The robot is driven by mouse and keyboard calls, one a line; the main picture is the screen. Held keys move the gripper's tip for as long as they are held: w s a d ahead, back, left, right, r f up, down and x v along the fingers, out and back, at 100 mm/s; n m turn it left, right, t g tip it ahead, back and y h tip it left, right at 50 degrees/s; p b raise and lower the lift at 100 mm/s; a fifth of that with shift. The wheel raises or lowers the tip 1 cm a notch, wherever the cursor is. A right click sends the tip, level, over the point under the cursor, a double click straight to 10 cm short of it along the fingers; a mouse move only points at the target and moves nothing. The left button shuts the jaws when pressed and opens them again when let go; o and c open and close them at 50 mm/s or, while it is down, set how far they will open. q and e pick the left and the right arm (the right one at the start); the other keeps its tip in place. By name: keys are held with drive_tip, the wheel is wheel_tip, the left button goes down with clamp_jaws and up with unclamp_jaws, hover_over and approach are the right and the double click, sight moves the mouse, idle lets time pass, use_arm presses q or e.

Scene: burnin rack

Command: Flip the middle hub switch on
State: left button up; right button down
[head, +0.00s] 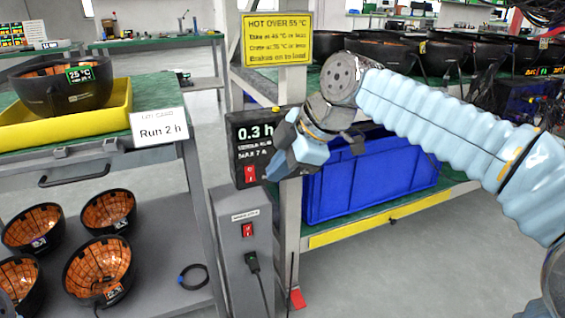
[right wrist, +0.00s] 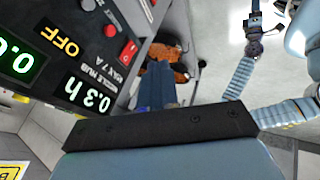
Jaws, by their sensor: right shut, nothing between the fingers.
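The middle hub (head: 246,135) is a black box on the rack post, with a "0.3 h" display. Its red rocker switch (head: 250,174) is low on the front, and also shows in the right wrist view (right wrist: 128,52). I cannot tell which way the rocker is tipped. My right gripper (head: 272,172) is shut and empty, just right of the switch. In the right wrist view its fingers (right wrist: 158,72) point past the switch, with a small gap visible. My left gripper (right wrist: 254,14) seems to show small at the top of the wrist view.
A grey post box (head: 247,230) with another red switch and a plugged cable stands below. A blue crate (head: 375,180) sits on the rack shelf behind my right arm. In the wrist view, green "0.0" and orange "OFF" readings (right wrist: 65,42) appear beside the hub's text.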

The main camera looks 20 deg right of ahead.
sight(258, 176)
drive_tip(key=w+f, duration=0.1)
drive_tip(key=w+a+f, duration=0.1)
drive_tip(key=w+f, duration=0.1)
drive_tip(key=w+a+f, duration=0.1)
drive_tip(key=w+f, duration=0.1)
drive_tip(key=shift+a+b, duration=0.1)
drive_tip(key=shift+b, duration=0.25)
drive_tip(key=shift+w, duration=0.7)
drive_tip(key=shift+f, duration=0.1)
